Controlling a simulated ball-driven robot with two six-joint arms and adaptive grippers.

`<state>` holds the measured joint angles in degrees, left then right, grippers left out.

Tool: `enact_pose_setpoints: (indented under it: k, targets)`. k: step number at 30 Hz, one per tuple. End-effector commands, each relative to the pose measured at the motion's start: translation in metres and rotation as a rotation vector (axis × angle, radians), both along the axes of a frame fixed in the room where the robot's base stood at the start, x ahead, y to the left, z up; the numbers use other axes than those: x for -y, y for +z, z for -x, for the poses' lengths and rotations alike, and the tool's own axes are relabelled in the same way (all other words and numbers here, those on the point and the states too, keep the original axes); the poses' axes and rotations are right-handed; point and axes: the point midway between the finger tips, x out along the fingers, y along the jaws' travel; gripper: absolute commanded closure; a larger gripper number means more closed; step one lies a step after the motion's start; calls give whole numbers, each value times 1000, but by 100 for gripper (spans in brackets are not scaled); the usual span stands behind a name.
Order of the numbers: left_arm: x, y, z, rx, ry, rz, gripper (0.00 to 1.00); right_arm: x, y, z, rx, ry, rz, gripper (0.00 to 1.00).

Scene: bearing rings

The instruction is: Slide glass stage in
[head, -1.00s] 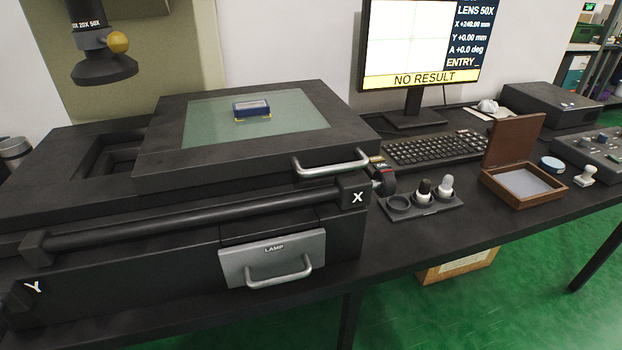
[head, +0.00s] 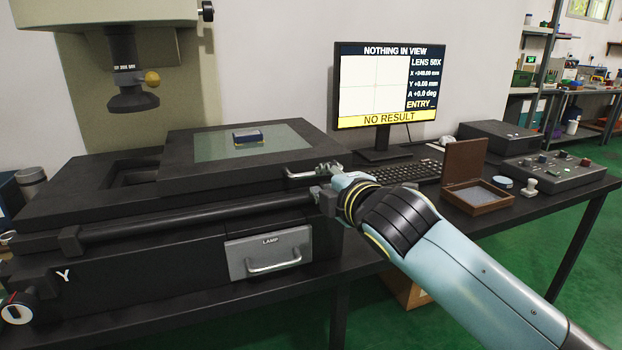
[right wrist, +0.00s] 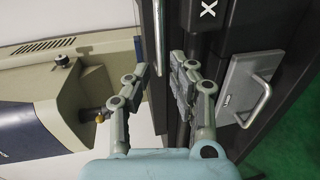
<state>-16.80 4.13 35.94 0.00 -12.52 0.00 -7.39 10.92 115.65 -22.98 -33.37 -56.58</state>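The glass stage (head: 185,180) is a black slab with a pale green glass pane (head: 212,148), sitting on the dark machine bed to the right of the lens. A small blue block (head: 248,136) lies on the glass. The stage's metal handle (head: 296,175) is at its front right edge, partly hidden by my right gripper. My right gripper (head: 326,170) is at the handle's right end. In the right wrist view its fingers (right wrist: 161,75) are apart, with the handle bar (right wrist: 158,35) showing between and beyond them; contact is not clear. My left gripper is not in view.
The lens (head: 130,95) hangs over the bed at left, beyond a recess (head: 135,172). A rail (head: 190,222) runs along the front, above a lamp drawer (head: 268,252). The monitor (head: 388,85), keyboard (head: 405,172) and open wooden box (head: 478,195) stand at right.

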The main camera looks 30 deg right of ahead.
Motion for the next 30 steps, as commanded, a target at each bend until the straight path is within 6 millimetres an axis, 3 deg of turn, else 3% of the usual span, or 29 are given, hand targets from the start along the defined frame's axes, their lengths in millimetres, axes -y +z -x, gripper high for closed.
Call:
enact_pose_setpoints:
  k: [6,12,22,27,30]
  targets:
    - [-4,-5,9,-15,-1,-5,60,10,-10,-43,0,-1,-3,78]
    - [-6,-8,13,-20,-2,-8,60,15,-16,-64,-1,0,-4,78]
    - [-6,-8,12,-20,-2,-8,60,16,-16,-69,-1,0,-4,78]
    - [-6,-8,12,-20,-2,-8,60,16,-16,-69,-1,0,-4,98]
    - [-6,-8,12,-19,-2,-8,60,16,-16,-69,-2,0,-4,100]
